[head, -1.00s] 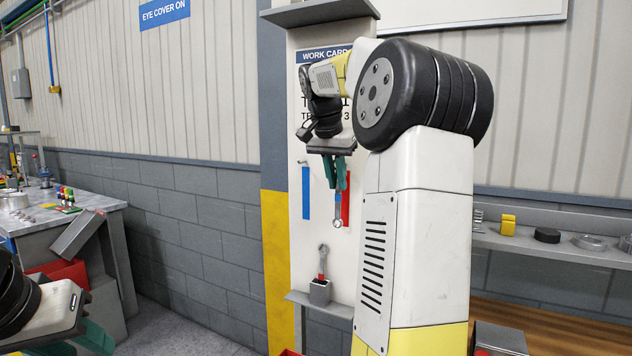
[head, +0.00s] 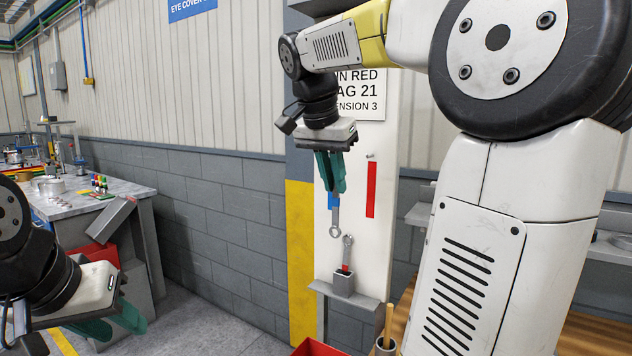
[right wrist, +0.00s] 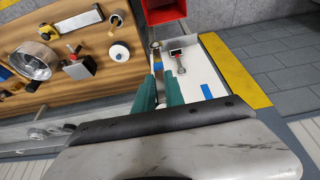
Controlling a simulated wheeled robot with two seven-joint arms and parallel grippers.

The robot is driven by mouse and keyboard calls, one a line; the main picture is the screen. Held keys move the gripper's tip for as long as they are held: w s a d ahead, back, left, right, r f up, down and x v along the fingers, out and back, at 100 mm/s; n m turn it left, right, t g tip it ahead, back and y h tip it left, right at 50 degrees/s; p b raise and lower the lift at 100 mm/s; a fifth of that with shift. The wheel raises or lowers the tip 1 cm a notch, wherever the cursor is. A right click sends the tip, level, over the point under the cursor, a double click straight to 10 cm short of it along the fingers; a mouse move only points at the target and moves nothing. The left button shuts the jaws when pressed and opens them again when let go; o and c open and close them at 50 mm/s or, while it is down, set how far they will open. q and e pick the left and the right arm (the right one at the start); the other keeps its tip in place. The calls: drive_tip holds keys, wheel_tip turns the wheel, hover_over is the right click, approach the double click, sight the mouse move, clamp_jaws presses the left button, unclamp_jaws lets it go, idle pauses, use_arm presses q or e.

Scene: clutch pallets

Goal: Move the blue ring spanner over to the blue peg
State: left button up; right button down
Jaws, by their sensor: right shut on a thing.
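The blue ring spanner (head: 335,218) hangs down from my right gripper (head: 332,188), its steel ring end lowest. The gripper is shut on its upper part, in front of the blue strip on the white board (head: 385,230). In the right wrist view the spanner (right wrist: 156,58) shows between the green fingers (right wrist: 160,85), and the blue strip (right wrist: 207,92) shows beside them. The blue peg is not visible in the head view, where the gripper covers that area. My left gripper (head: 112,322) is at lower left, open and empty.
A red strip (head: 371,190) with a bare peg (head: 371,157) above it is to the right. A red-marked spanner (head: 347,250) stands in a grey holder (head: 344,282) on a ledge below. A red bin (head: 318,347) is at the bottom.

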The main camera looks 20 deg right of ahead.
drive_tip(key=shift+r, duration=0.3)
drive_tip(key=s+a, duration=0.4)
drive_tip(key=a, duration=0.1)
drive_tip(key=shift+s+a, duration=0.15)
drive_tip(key=shift+s, duration=0.1)
idle(1.4)
idle(0.5)
